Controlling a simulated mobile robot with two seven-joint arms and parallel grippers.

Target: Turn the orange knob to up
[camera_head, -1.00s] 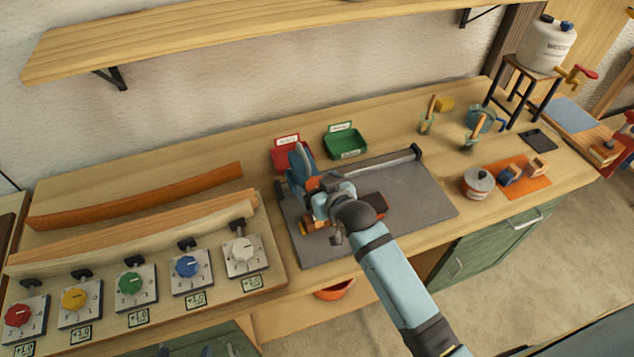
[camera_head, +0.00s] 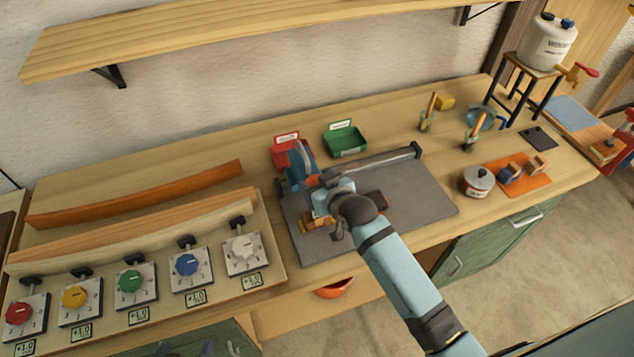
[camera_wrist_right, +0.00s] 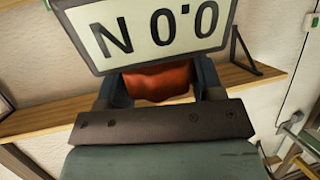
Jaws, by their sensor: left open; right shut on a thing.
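The orange knob (camera_wrist_right: 160,84) shows in the right wrist view, below a display reading 0.0 N. My right gripper (camera_head: 320,212) is shut on it, with one finger on each side. In the head view the gripper and wrist hide most of the knob, so its pointing direction cannot be told. The blue device (camera_head: 301,163) behind the wrist stands on the grey mat (camera_head: 415,205). My left gripper (camera_head: 186,349) shows partly at the bottom edge, open and away from the device.
Red, yellow, green, blue and white knobs stand on a board (camera_head: 110,325) at left. Bent laths (camera_head: 140,195) lie behind them. Red and green bins (camera_head: 346,142) stand behind the mat. A pot (camera_head: 477,182) and cups are at right. The mat's right part is mostly clear.

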